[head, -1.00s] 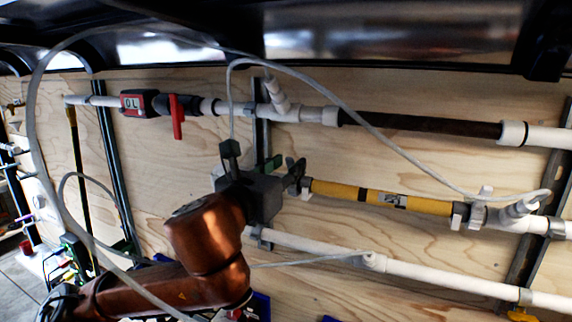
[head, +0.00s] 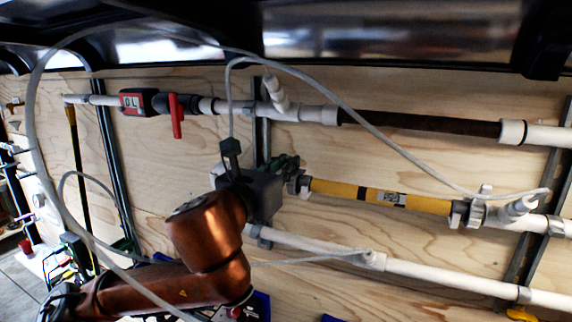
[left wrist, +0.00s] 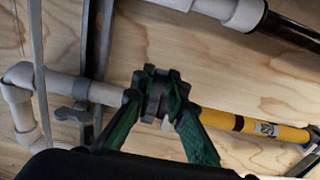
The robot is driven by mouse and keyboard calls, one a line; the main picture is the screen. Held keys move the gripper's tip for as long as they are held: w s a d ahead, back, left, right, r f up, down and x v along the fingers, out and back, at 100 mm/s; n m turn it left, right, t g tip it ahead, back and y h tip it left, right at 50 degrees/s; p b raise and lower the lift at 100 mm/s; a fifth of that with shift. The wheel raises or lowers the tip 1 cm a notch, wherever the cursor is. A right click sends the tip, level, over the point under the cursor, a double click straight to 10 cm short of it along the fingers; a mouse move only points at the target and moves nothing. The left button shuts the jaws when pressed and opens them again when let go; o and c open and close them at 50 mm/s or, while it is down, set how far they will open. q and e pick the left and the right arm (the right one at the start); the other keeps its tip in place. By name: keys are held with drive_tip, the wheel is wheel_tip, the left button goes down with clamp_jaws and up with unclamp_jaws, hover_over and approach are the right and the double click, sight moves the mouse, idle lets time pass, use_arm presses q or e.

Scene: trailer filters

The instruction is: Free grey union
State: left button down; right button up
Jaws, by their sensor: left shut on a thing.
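The yellow filter tube (head: 385,197) runs along the plywood wall, with a grey union (head: 299,186) at its left end. It also shows in the left wrist view as the yellow tube (left wrist: 255,125). My left gripper (head: 290,165) is at that left end; its green fingers (left wrist: 156,92) are closed around the grey union (left wrist: 153,103) in the left wrist view. The fingers and gripper body hide part of the union and the pipe left of it. Another grey union (head: 457,213) is at the tube's right end. My right gripper is not in view.
A dark filter tube (head: 420,125) runs on the white pipe above, and a red valve handle (head: 177,116) hangs at its left. A lower white pipe (head: 430,278) passes below. A thin grey hose (head: 375,128) loops across the front. Dark vertical rails hold the pipes.

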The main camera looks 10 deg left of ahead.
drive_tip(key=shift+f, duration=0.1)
use_arm(q)
drive_tip(key=shift+s+a+f+t+h+b, duration=0.15)
drive_tip(key=shift+s+f+t+h+b, duration=0.25)
drive_tip(key=shift+f+t+b, duration=1.1)
drive_tip(key=shift+s+a+r+t+h+b, duration=0.1)
drive_tip(key=shift+s+t+h+b, duration=0.45)
drive_tip(key=shift+b, duration=1.95)
drive_tip(key=shift+s+a+f+t+h+b, duration=0.2)
drive_tip(key=shift+f+t+b, duration=0.85)
drive_tip(key=shift+b, duration=0.95)
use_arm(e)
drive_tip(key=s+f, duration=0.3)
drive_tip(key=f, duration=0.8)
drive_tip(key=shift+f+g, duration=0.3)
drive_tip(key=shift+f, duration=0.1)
use_arm(q)
drive_tip(key=shift+r, duration=0.3)
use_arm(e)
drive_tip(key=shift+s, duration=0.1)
use_arm(q)
drive_tip(key=c, duration=1.9)
unclamp_jaws()
drive_tip(key=shift+c, duration=0.2)
